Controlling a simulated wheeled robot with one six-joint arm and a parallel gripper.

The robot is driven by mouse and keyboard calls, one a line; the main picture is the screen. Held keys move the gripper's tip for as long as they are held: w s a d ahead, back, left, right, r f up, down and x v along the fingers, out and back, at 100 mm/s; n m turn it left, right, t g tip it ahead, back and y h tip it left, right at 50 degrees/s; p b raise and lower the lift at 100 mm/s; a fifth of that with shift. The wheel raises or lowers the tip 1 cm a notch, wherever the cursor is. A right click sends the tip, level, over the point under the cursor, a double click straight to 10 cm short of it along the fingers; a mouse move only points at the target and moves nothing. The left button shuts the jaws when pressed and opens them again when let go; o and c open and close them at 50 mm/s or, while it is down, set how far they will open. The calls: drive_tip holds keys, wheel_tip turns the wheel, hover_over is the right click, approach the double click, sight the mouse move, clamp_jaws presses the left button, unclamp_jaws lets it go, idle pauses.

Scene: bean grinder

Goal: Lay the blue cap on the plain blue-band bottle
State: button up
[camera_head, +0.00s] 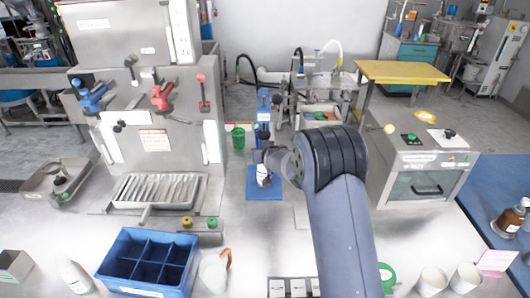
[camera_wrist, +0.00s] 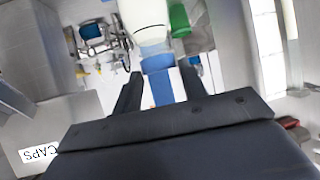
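My gripper (camera_head: 264,158) is at the middle of the head view, over a blue pad (camera_head: 265,188). A small white upright thing, possibly the bottle, shows just below it (camera_head: 263,175); its band is too small to make out. In the wrist view my gripper's two dark fingers (camera_wrist: 162,80) stand apart. Blue and white surfaces (camera_wrist: 158,64) show beyond and between them, with no clear contact. A rounded white thing (camera_wrist: 146,20) is above these. I cannot tell whether it is the bottle. I cannot clearly pick out the blue cap in either view.
A blue divided box (camera_head: 150,262), a jug (camera_head: 214,272) and a white bottle (camera_head: 74,276) are in front. White cups (camera_head: 432,281) stand front right. A CAPS label (camera_wrist: 40,154) shows lower left.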

drive_tip(key=o, duration=0.3)
drive_tip(key=shift+r+p, duration=0.75)
drive_tip(key=shift+p, duration=0.15)
drive_tip(key=b+v, duration=0.3)
drive_tip(key=v, duration=0.9)
drive_tip(key=shift+f, duration=0.1)
drive_tip(key=shift+w, duration=0.1)
drive_tip(key=p+x, duration=0.2)
drive_tip(key=x, duration=1)
drive_tip(key=shift+f+p, duration=0.15)
drive_tip(key=shift+p, duration=0.2)
drive_tip(key=shift+f+b, duration=0.5)
drive_tip(key=shift+b, duration=0.25)
